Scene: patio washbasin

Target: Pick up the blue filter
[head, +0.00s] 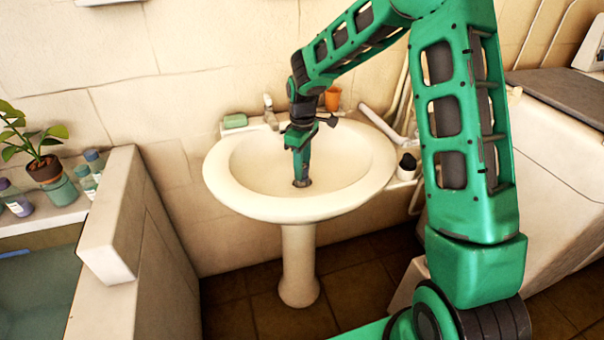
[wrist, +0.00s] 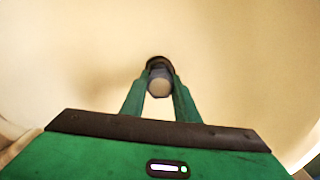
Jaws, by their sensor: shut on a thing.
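My gripper (head: 301,181) points down into the bowl of the white washbasin (head: 228,185), with its fingertips low near the bottom. In the wrist view my gripper (wrist: 159,82) is shut on a small round thing, the filter (wrist: 160,88), which looks pale grey-blue between the two green fingers. Its far side is hidden by the fingertips. In the head view the filter is too small and too covered to make out. I cannot tell whether it touches the basin.
A faucet (head: 269,110), a green soap bar (head: 234,121) and an orange cup (head: 332,98) stand along the basin's back rim. A dark-capped bottle (head: 407,167) is at right. A potted plant (head: 47,167) and several bottles stand on the left ledge. The bowl around my gripper is clear.

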